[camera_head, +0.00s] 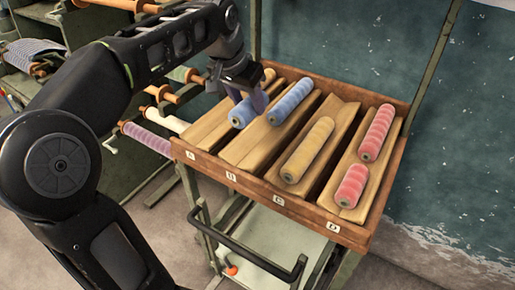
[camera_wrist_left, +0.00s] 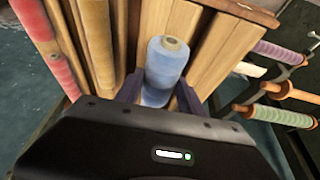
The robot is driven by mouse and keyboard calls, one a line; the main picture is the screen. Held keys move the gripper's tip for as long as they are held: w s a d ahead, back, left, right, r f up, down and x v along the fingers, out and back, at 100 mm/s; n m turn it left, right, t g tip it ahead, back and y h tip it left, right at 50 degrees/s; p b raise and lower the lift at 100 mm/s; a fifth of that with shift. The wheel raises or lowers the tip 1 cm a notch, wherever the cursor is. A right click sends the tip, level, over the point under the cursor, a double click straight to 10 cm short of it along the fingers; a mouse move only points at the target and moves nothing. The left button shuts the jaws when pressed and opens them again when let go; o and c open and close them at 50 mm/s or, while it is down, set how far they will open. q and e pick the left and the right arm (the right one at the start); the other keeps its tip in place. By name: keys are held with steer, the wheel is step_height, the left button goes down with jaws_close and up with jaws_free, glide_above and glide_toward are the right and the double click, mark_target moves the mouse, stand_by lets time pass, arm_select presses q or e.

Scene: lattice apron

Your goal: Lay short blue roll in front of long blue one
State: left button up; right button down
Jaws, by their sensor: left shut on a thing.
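The short blue roll (camera_head: 238,118) is between the fingers of my left gripper (camera_head: 247,101), over or in lane A of the wooden rack. In the left wrist view the blue roll (camera_wrist_left: 165,72) stands end-on between the two dark fingers, its tan core facing the camera. My left gripper is shut on it. I cannot tell whether the roll touches the rack. The long blue roll (camera_head: 291,101) lies in the back part of lane B, just right of the gripper. The front of lane B is bare. My right gripper is not in view.
A yellow roll (camera_head: 307,149) lies in lane C, and two pink rolls (camera_head: 377,132) lie in lane D. A yellowish piece (camera_head: 268,75) shows behind my gripper. The tray's wooden front edge (camera_head: 262,192) carries lane letters. A rack of spools stands left.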

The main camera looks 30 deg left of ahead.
arm_select(q)
steer(key=shift+w+d, duration=0.15)
steer(key=shift+d, duration=0.05)
steer(key=shift+f, duration=3.15)
steer(key=shift+f, duration=1.9)
steer(key=shift+f, duration=0.1)
steer(key=shift+f+b, duration=0.4)
steer(key=shift+b, duration=0.1)
steer(key=o, duration=1.5)
steer(key=shift+r, duration=0.1)
steer(key=shift+r, duration=0.1)
